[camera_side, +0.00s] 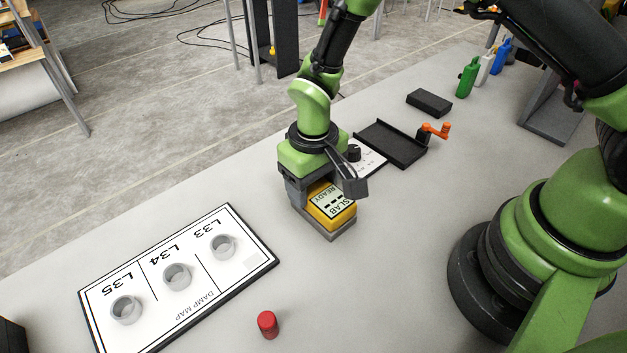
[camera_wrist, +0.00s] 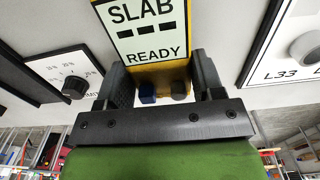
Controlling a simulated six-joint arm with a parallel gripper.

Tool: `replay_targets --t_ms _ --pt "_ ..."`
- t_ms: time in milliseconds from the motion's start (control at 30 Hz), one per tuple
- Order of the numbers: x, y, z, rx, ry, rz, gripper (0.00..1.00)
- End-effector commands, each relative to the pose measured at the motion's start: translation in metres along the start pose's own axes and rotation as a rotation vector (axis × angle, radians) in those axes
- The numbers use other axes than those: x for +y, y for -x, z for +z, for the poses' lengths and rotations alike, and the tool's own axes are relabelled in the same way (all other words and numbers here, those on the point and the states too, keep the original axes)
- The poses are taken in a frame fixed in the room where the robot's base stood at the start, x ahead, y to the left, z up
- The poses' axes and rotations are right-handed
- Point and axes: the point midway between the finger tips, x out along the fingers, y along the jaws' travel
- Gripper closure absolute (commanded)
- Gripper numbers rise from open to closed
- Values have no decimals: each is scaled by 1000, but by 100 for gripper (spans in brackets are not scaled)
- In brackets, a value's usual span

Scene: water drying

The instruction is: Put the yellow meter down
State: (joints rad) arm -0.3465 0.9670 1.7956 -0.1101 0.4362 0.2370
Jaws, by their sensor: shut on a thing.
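The yellow meter (camera_side: 333,212) has a pale label reading SLAB and READY and a grey base. It is at or just above the table in the side view; I cannot tell whether its base touches. My gripper (camera_side: 322,190) is above it with its jaws shut on its sides. In the wrist view the meter (camera_wrist: 146,30) sits between the two dark fingers of my gripper (camera_wrist: 163,85), with a blue and a grey knob at its near end. The meter's far end is cut off there.
The damp map board (camera_side: 190,312) with several clear rings lies at left. A red cylinder (camera_side: 268,324) stands in front. A dial panel (camera_side: 369,160), black tray (camera_side: 392,143) with orange crank (camera_side: 434,131), black block (camera_side: 429,102) and bottles (camera_side: 467,77) are behind.

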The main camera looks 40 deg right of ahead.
Motion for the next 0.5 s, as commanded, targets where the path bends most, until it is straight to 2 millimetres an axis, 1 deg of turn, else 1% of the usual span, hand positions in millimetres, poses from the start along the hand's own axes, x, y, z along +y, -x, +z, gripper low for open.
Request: replay_targets --t_ms 100,133,233,500 --pt "0 -3 0 -1 0 0 70" --pt "0 -3 0 -1 0 0 36" --pt "0 -3 0 -1 0 0 13" --pt "0 -2 0 0 0 0 13"
